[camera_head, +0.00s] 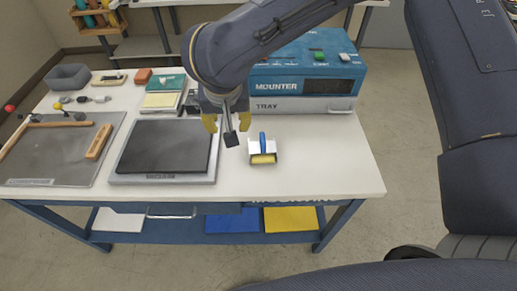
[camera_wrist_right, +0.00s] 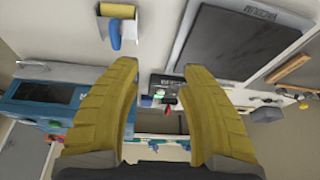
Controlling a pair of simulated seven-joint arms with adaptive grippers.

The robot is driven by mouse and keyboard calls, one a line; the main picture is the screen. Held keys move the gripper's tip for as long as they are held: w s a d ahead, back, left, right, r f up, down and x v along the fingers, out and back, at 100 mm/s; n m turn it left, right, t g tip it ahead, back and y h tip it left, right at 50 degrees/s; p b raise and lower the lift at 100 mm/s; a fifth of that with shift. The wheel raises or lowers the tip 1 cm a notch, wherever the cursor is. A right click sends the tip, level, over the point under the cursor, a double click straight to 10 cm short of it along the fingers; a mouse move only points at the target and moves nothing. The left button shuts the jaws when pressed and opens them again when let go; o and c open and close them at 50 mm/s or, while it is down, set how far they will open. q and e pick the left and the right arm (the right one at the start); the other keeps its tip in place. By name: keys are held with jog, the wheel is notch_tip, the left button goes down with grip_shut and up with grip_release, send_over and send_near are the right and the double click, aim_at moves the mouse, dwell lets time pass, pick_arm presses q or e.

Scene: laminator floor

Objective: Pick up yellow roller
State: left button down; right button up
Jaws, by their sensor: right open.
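The yellow roller (camera_head: 264,158) has a blue handle (camera_head: 263,142) and sits at a pale metal holder on the white table, right of the vacuum plate. In the right wrist view the yellow roller (camera_wrist_right: 117,11) shows at the top left, its blue handle pointing down the picture. My right gripper (camera_head: 227,124) hangs above the table, to the left of the roller and apart from it. Its yellow fingers (camera_wrist_right: 163,75) are spread wide with nothing between them. My left gripper is in neither view.
The vacuum plate (camera_head: 165,180) lies left of the roller. The blue mounter (camera_head: 310,78) with its tray drawer stands behind it. A grey board (camera_head: 60,158) with a wooden block (camera_head: 99,141) lies at left. The table's front right is bare.

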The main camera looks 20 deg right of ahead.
jog(key=s+d+h, duration=0.1)
jog(key=d+h, duration=0.2)
jog(key=d, duration=0.2)
send_over(262, 139)
jog(key=s+a, duration=0.2)
jog(key=s, duration=0.1)
jog(key=f, duration=0.9)
jog(key=shift+w+d, duration=0.2)
jog(key=shift+d, duration=0.05)
jog(key=shift+w+x, duration=0.2)
jog(key=shift+x, duration=1.65)
jog(key=shift+w+x, duration=0.15)
jog(key=shift+x, duration=1.7)
jog(key=shift+r, duration=0.15)
jog(key=shift+c, duration=0.2)
jog(key=shift+a, duration=0.1)
grip_shut()
